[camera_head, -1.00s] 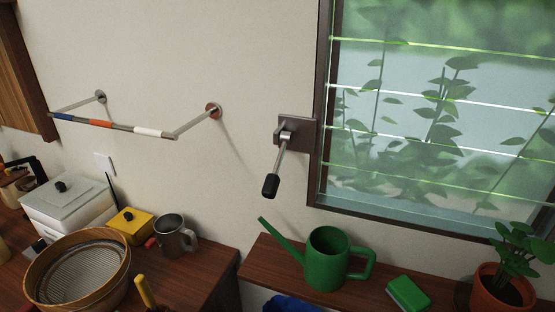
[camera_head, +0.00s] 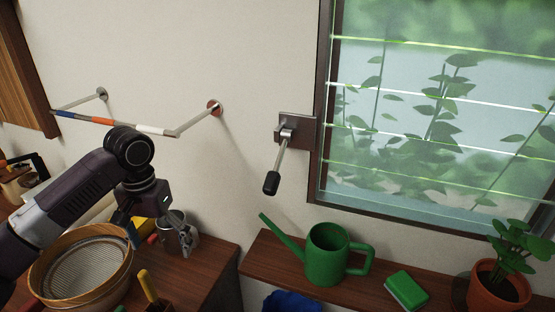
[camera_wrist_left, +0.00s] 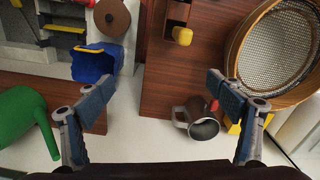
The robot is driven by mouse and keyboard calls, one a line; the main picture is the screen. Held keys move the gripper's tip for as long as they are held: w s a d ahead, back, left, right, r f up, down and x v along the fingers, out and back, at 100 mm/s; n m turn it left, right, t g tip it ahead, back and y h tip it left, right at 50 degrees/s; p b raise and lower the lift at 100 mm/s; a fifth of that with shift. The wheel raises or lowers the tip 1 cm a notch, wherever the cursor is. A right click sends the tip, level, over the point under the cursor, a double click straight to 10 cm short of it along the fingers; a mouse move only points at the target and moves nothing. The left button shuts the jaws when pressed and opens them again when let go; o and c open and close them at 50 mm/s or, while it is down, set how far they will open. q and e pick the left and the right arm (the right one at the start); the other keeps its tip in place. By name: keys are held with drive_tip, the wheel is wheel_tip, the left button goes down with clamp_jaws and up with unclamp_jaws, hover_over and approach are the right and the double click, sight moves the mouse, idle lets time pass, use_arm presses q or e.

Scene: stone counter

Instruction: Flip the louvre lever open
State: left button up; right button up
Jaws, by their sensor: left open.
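The louvre lever (camera_head: 281,157) is a thin metal rod with a black knob (camera_head: 271,183). It hangs down and slightly left from a square metal plate (camera_head: 297,129) at the window's left edge. The louvre window (camera_head: 440,120) has several glass slats with bright edges. My left gripper (camera_head: 163,238) is at lower left, pointing down over the dark wood counter, well left of and below the lever. In the left wrist view its two fingers (camera_wrist_left: 160,88) are spread wide with nothing between them. The lever does not show in that view. My right gripper is in neither view.
A wood-rimmed sieve (camera_head: 88,270) and a metal mug (camera_head: 172,226) are close to my left gripper. A green watering can (camera_head: 327,258) stands on the shelf below the lever. A wall rail (camera_head: 115,124) sticks out at left. The wall around the lever is clear.

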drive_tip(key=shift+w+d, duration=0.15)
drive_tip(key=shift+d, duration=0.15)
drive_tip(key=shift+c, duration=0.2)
